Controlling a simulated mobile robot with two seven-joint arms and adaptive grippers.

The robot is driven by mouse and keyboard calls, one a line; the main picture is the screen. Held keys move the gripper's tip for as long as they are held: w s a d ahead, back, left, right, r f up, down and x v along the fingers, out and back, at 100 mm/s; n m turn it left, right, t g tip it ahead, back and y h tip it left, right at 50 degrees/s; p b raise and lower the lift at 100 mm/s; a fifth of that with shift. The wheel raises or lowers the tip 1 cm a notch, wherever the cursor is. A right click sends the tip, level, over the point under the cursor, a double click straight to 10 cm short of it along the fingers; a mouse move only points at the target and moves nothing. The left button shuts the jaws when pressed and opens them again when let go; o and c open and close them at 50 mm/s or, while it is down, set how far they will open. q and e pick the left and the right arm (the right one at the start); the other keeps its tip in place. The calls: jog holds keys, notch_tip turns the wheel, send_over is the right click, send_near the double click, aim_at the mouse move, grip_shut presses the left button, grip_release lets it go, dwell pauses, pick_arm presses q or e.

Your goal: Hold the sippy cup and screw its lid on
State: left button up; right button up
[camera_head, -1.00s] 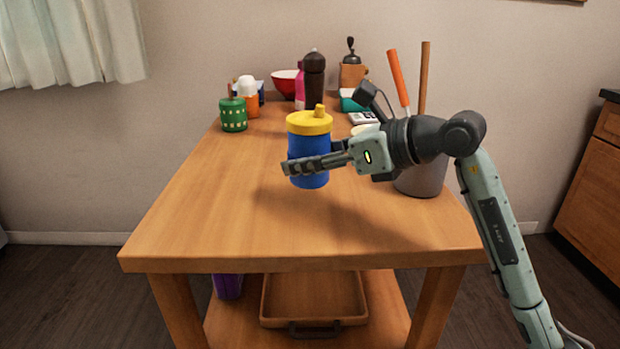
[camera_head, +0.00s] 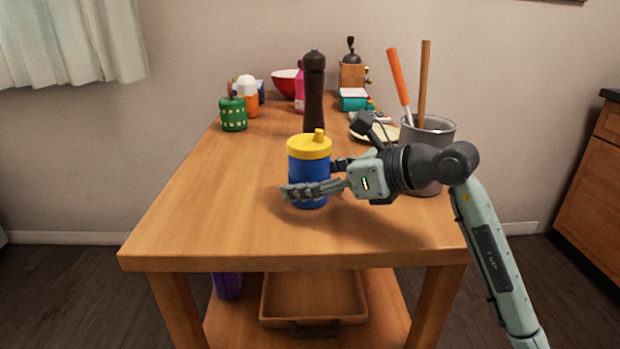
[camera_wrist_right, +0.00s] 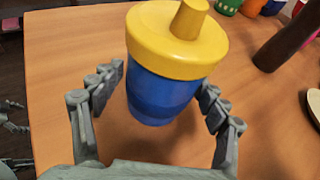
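The sippy cup (camera_head: 308,178) has a blue body and a yellow lid (camera_head: 309,147) with a spout, which sits on its top. How tightly the lid is screwed on cannot be seen. The cup stands upright, apparently on the table. My right gripper (camera_head: 325,178) is around the body below the lid, one finger in front and one behind. In the right wrist view, the fingers are spread on both sides of the cup (camera_wrist_right: 165,95), with a gap at the left finger. Grey parts at that view's left edge (camera_wrist_right: 14,127) look like my left gripper; its opening is unclear.
A grey pot (camera_head: 440,130) with an orange-handled and a wooden-handled utensil stands right behind my right gripper. A dark brown mill (camera_head: 314,92) stands behind the cup. A green holder (camera_head: 233,114) is at the back left. The table's left and front (camera_head: 215,220) are clear.

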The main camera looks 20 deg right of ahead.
aim_at(327, 176)
jog(key=shift+r, duration=0.2)
jog(key=v, duration=0.3)
jog(key=shift+f, duration=0.1)
jog(key=b+v, duration=0.1)
jog(key=v, duration=0.7)
jog(key=shift+s+d+r, duration=0.25)
jog(key=shift+s, duration=0.1)
pick_arm(q)
jog(key=r, duration=0.2)
jog(key=shift+s+a+r, duration=0.2)
jog(key=shift+r, duration=0.1)
jog(key=shift+w, duration=0.15)
jog(key=shift+d, duration=0.15)
